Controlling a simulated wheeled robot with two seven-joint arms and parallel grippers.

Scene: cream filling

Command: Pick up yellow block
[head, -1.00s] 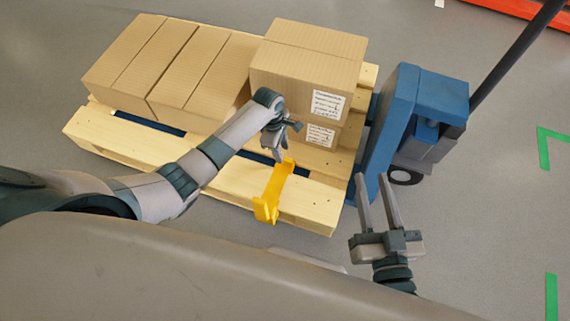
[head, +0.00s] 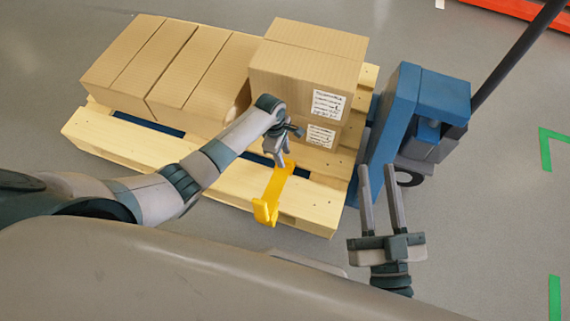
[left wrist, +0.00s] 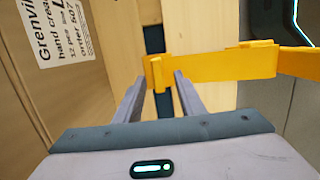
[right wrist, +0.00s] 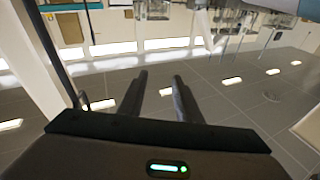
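The yellow block (head: 273,193) is a long bracket-like piece with upturned ends. It lies across the near edge of the wooden pallet (head: 220,186), below the stacked cartons. My left gripper (head: 281,161) is at the block's far end. My right gripper (head: 377,168) is open and empty, away from the block, to the right of the pallet.
Two stacked labelled cartons (head: 300,72) stand just behind my left gripper. More cartons (head: 190,70) fill the pallet's left side. A blue pallet jack (head: 392,110) stands at the pallet's right. The floor farther right is clear, with green markings (head: 545,150).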

